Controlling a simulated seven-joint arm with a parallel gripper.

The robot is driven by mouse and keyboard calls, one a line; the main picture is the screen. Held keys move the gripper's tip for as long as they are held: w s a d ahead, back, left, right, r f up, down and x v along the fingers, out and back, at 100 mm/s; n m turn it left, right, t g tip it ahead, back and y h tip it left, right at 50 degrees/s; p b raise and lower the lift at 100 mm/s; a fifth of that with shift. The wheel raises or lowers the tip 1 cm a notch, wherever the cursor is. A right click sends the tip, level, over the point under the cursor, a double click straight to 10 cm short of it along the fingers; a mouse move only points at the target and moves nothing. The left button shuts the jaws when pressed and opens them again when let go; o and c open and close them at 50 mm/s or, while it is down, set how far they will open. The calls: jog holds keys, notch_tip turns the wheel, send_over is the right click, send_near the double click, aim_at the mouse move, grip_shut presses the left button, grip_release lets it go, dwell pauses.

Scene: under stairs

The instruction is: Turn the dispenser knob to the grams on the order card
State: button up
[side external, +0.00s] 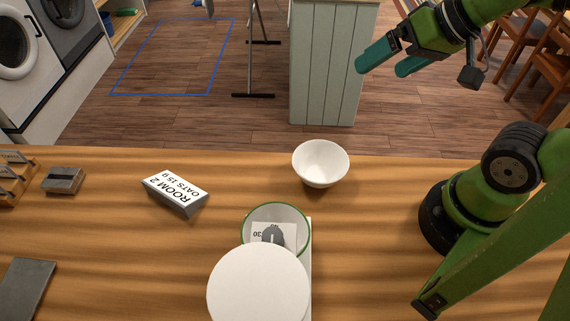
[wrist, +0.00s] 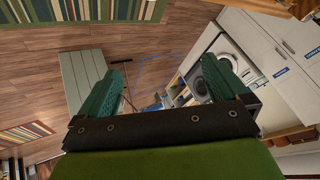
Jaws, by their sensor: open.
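The order card (side external: 175,195) stands on the wooden table left of centre and appears upside down; it reads "ROOM 2" and "OATS 15 g". The dispenser (side external: 258,284) stands at the front middle, with a white round top and a green-rimmed clear part (side external: 306,222). Its grey knob (side external: 273,235) sits before a white dial plate; a "30" shows at the left, and the rest of the scale is partly hidden by the top. My gripper (side external: 382,64) is open and empty, high up and far from the knob. Its teal fingers also show in the wrist view (wrist: 173,88), which faces the room.
A white bowl (side external: 321,163) stands behind the dispenser. A grey block (side external: 63,180), a wooden rack (side external: 14,178) and a dark slab (side external: 24,288) lie at the left. The table between the card and dispenser is clear.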

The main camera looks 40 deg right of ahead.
aim_at(275, 227)
dwell(0.3)
